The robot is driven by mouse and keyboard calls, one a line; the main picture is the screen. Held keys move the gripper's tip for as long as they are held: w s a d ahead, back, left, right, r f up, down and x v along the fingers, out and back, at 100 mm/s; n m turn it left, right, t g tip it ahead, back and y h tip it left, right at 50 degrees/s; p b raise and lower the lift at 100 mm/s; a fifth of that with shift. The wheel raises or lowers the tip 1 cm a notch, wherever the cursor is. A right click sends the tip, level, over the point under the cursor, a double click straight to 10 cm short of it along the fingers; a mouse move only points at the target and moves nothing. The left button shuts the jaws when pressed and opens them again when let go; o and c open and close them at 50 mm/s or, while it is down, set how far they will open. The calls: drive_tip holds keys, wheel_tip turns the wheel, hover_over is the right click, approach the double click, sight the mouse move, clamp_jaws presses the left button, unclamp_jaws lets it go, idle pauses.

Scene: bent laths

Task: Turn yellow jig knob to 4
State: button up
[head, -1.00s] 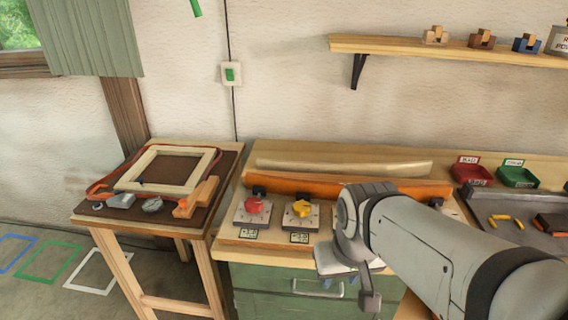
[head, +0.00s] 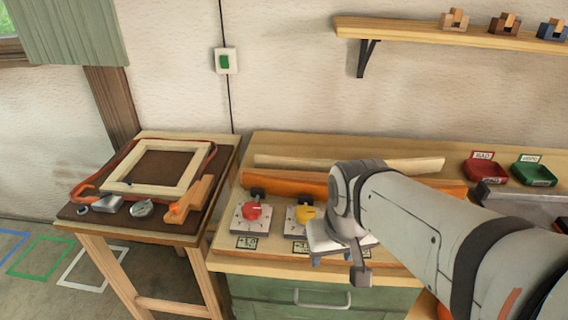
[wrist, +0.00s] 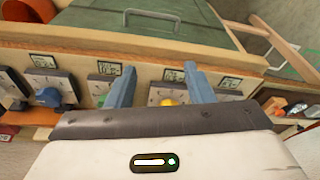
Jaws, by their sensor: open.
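The yellow jig knob (head: 306,214) sits on a pale dial plate on the bench, partly hidden behind my arm's wrist in the head view. In the wrist view only a bit of the yellow knob (wrist: 166,101) shows between my fingers, above the gripper body's edge. Its pointer and dial marks are too small or covered to read. My gripper (wrist: 158,70) is open and empty, with one blue-grey finger to either side of the yellow knob in that view. I cannot tell whether the fingers are at the knob's height.
A red knob (head: 252,212) on its own plate stands left of the yellow one. A blue knob (wrist: 49,97) shows in the wrist view. Orange (head: 285,184) and pale laths lie behind the plates. A side table (head: 140,226) holds a wooden frame and tools.

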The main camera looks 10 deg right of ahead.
drive_tip(key=o, duration=0.4)
